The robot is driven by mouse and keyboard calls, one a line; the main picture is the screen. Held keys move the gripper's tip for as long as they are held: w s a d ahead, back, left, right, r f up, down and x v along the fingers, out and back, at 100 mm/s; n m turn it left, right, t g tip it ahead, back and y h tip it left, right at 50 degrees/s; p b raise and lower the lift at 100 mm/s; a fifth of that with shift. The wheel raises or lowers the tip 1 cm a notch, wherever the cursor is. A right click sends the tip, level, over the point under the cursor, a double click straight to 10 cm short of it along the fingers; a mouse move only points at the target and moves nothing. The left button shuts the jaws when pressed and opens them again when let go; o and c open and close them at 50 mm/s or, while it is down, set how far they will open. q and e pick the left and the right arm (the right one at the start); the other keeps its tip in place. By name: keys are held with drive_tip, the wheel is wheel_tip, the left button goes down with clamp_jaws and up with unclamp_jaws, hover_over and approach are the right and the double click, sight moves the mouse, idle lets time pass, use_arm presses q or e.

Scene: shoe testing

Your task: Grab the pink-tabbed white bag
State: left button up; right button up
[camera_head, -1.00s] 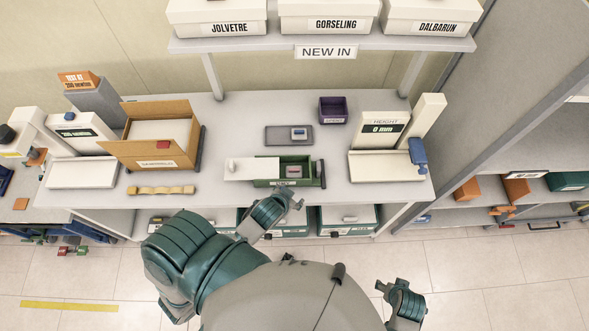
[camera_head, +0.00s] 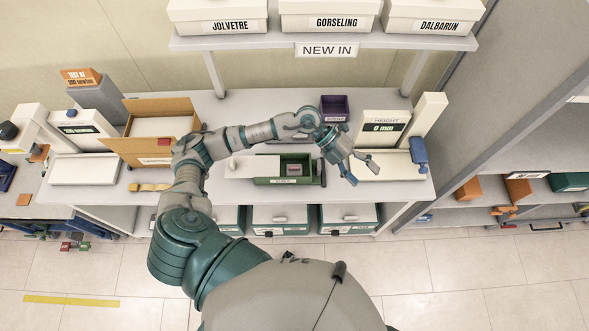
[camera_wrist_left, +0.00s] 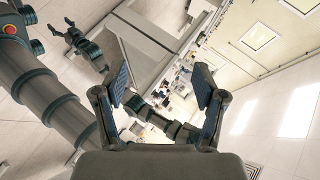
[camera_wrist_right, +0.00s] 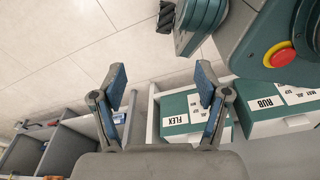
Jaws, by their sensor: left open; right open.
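No white bag with a pink tab can be made out for certain. A small pale item with a pinkish patch (camera_head: 294,169) lies in the open green box (camera_head: 274,181) on the table; it is too small to identify. My left gripper (camera_head: 360,171) is open and empty over the table, right of the green box and in front of the height gauge. Its two spread fingers also show in the left wrist view (camera_wrist_left: 161,73). My right gripper (camera_wrist_right: 160,74) is open with nothing between its fingers in the right wrist view, and is outside the head view.
My left arm crosses above the white table (camera_head: 400,192) and hides part of it. A height gauge (camera_head: 384,128) stands at the right, a purple bin (camera_head: 334,107) at the back, and an open brown box (camera_head: 153,155) at the left. A shelf of shoe boxes (camera_head: 335,46) overhangs the back.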

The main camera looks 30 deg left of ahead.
use_arm(q)
drive_tip(key=w+a+f+n+y, duration=0.1)
drive_tip(key=w+a+f+y, duration=0.1)
drive_tip(key=a+y, duration=0.35)
drive_tip(key=w+a+f+y, duration=0.1)
drive_tip(key=a+f+y, duration=0.1)
drive_tip(key=a, duration=0.6)
drive_tip(key=n+y, duration=0.2)
drive_tip(key=y, duration=0.2)
approach(294, 167)
wheel_tip(294, 167, down, 3)
drive_tip(key=shift+w+d+f+g+p, duration=0.15)
drive_tip(key=shift+g+p, duration=0.15)
drive_tip(key=shift+p, duration=0.35)
drive_tip(key=shift+s+d+f+p, duration=0.1)
drive_tip(key=shift+s+f+p, duration=0.1)
drive_tip(key=shift+f, duration=0.8)
drive_tip(key=shift+s+d+f+p, duration=0.1)
drive_tip(key=shift+s+f+p, duration=0.05)
drive_tip(key=shift+f, duration=0.85)
drive_tip(key=shift+s+d+f+p, duration=0.1)
drive_tip(key=shift+s+f+p, duration=0.1)
drive_tip(key=shift+f, duration=0.8)
drive_tip(key=c, duration=1)
use_arm(e)
drive_tip(key=s+d+f, duration=0.1)
drive_tip(key=s+f, duration=0.1)
drive_tip(key=s, duration=0.6)
drive_tip(key=shift+s+d+f, duration=0.15)
drive_tip(key=shift+s+d, duration=0.15)
